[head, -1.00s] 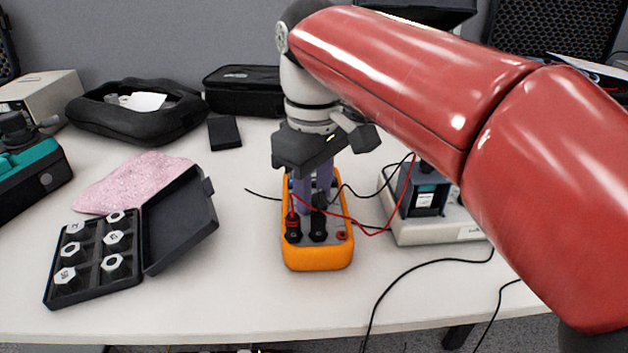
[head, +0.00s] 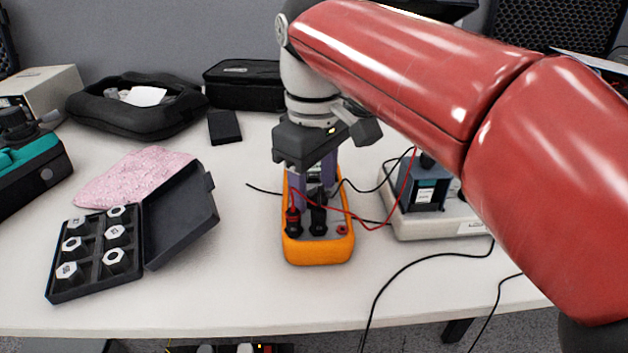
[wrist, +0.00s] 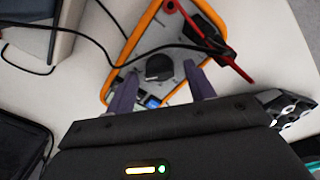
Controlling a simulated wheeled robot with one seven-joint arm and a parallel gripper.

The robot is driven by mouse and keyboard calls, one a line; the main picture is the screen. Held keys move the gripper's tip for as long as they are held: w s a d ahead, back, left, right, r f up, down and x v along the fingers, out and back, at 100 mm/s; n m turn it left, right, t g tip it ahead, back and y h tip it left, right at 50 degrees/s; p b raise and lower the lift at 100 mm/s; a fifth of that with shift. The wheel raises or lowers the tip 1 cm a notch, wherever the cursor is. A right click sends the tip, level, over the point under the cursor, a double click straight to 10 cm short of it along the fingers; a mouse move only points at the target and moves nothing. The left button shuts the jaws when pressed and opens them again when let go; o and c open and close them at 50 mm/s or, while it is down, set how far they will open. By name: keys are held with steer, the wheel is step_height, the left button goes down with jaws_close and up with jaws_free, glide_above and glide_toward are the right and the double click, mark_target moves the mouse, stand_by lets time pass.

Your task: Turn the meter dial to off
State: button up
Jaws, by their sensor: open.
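The orange multimeter (head: 318,252) lies on the white table in the head view, with red and black leads plugged into its near end. My gripper (head: 315,190) is over the meter from above, and its fingers hide the dial there. In the wrist view the meter (wrist: 133,47) shows its round black dial (wrist: 159,67) with a pointed knob. My gripper (wrist: 160,92) is open, with one purple finger on each side of the dial's lower area. I cannot tell whether the fingertips touch the meter or the dial.
A black case of hex nuts (head: 97,283) and a pink cloth (head: 135,178) lie to the left. A grey device (head: 430,222) stands to the right. The leads (head: 375,228) loop across the meter and table. Bare table lies left of the meter.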

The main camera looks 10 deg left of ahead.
mark_target(314, 189)
step_height(314, 189, up, 8)
steer(key=shift+f+p, duration=0.15)
steer(key=shift+p, duration=0.75)
